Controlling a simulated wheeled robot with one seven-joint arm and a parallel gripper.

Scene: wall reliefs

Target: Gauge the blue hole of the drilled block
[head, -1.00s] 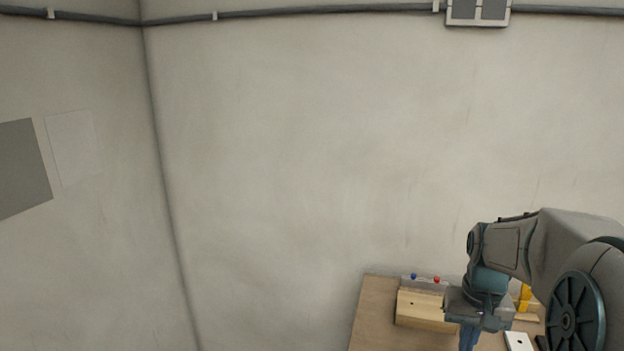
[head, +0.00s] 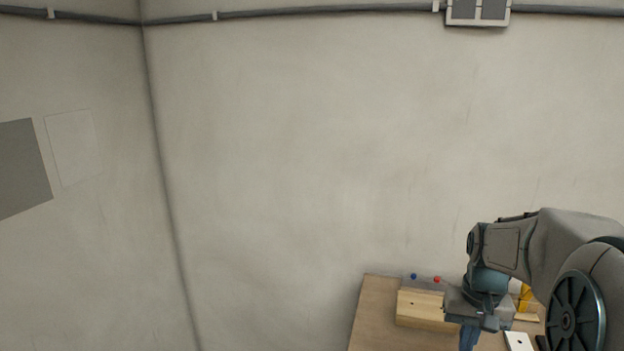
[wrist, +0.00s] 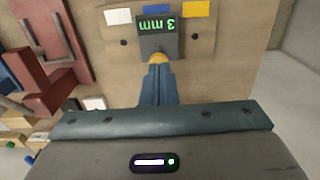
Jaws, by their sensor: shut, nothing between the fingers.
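The drilled block shows in the wrist view as a pale wooden face (wrist: 112,66) with white, blue (wrist: 166,9) and yellow patches along its top. Dark holes show below the white and yellow patches. A dark gauge (wrist: 157,36) with an upside-down green "3 mm" readout covers the area below the blue patch, so any hole there is hidden. My gripper (wrist: 158,68) is shut, its fingertips at a small rounded yellow piece (wrist: 158,57) just below the readout. I cannot tell whether they touch it. In the head view my gripper (head: 468,345) points down over the table.
The wooden table (head: 372,310) carries a wooden block with a hole (head: 424,310), blue (head: 413,276) and red (head: 437,279) knobs behind it, and a white holed plate (head: 519,342). In the wrist view a red structure (wrist: 45,80) stands left. Walls enclose the far side.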

